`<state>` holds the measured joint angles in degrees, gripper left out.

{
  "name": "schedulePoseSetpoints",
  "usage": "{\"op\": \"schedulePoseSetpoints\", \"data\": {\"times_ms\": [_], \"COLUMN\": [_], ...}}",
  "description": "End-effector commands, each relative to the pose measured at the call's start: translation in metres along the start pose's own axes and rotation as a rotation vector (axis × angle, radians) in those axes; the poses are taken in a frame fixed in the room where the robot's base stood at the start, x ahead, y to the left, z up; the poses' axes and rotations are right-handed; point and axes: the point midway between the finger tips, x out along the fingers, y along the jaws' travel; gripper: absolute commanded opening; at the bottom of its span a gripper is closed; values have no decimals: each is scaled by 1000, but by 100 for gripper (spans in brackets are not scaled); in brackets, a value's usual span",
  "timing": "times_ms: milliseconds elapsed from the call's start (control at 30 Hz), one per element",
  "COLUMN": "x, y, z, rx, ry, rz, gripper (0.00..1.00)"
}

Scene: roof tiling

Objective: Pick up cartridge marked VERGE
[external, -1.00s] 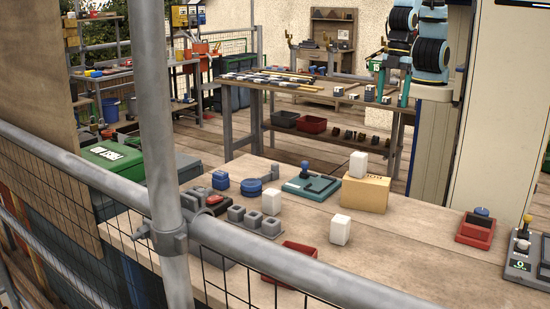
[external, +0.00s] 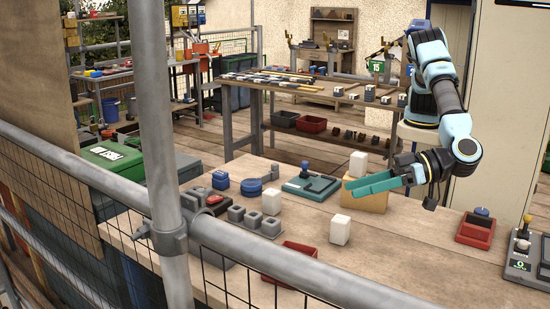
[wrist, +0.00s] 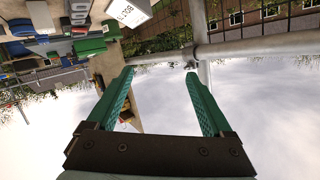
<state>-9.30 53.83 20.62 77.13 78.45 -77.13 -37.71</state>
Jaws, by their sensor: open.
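Several white blocks stand on the workbench, and no marking on them is readable in the external view. One white block (external: 358,163) is on a cardboard box (external: 372,201), one (external: 340,230) stands upright on the bench, and one (external: 271,202) sits at a grey holder. My gripper (external: 350,189) has green fingers and is in front of the box, just below the block on it in the picture. In the wrist view my gripper (wrist: 160,73) is open with nothing between its fingers. A white block with dark lettering (wrist: 130,11) shows at the top there; I cannot read it surely.
A teal device (external: 311,186) is left of the box. A scaffold rail (external: 290,262) crosses in front.

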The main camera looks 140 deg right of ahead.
Motion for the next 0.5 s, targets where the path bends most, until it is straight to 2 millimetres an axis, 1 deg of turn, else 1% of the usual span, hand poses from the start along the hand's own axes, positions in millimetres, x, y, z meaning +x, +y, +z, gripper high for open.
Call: {"op": "schedulePoseSetpoints", "data": {"times_ms": [33,100,200,300,333,433,500], "x": [0,-7,-20,-31,-33,-34,-28], "y": [17,40,66,81,84,89,93], "z": [39,67,96,112,115,116,115], "rx": [-1,-17,-49,-79,-85,-94,-95], "ry": [0,-4,-20,-35,-39,-43,-42], "rz": [113,265,433,534,552,580,582], "gripper": [85,85,85,85,85,85,85]}}
